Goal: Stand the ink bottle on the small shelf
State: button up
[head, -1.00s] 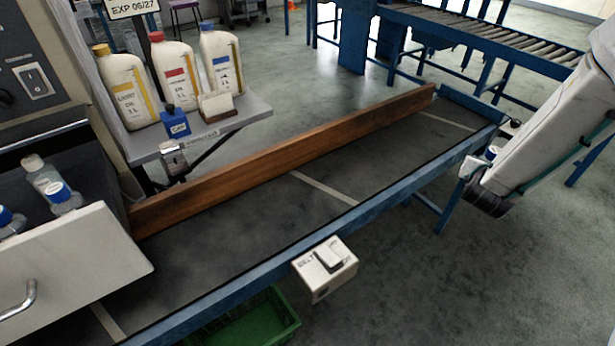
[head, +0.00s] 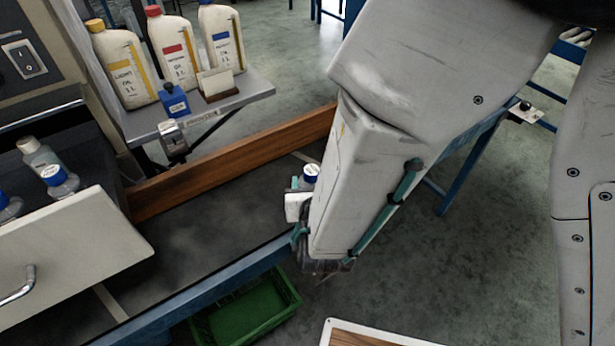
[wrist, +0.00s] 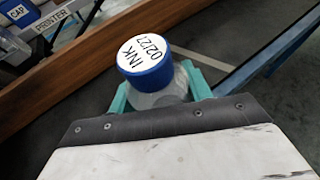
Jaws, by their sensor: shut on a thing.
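The ink bottle (wrist: 145,62) has a blue cap with a white label reading INK 02/27. My gripper (wrist: 160,92), with green fingers, is shut around its clear body. In the head view the bottle's blue cap (head: 311,173) shows beside my arm, above the belt; most of its body is hidden. A small grey shelf (head: 250,92) stands at the upper left, with a printed label on its front edge. My gripper is to the right of the shelf and apart from it.
On the shelf stand three oil jugs (head: 171,55), a blue box (head: 173,101) and a card holder (head: 218,86). A wooden rail (head: 240,155) runs between shelf and belt (head: 210,245). An open drawer (head: 80,265) with several bottles is at left; a green crate (head: 245,315) is below.

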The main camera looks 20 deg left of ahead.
jog(key=shift+s+a+n+y, duration=0.15)
jog(key=shift+s+a, duration=0.3)
jog(key=shift+s, duration=0.15)
jog(key=shift+s+a+n+y, duration=0.15)
jog(key=shift+s+a, duration=0.25)
jog(key=shift+s, duration=0.2)
jog(key=shift+w+d+r+x, duration=0.2)
jog(key=shift+d+x, duration=0.3)
jog(key=shift+x, duration=2.2)
jog(key=shift+w+d+r+x, duration=0.1)
jog(key=shift+w+d+x, duration=0.3)
jog(key=shift+x, duration=2.25)
jog(key=shift+w+d+r+x, duration=0.15)
jog(key=shift+d+x, duration=0.4)
jog(key=shift+x, duration=2.15)
jog(key=shift+f, duration=0.2)
jog(key=o, duration=0.9)
jog(key=shift+o, duration=0.3)
jog(key=shift+r, duration=0.1)
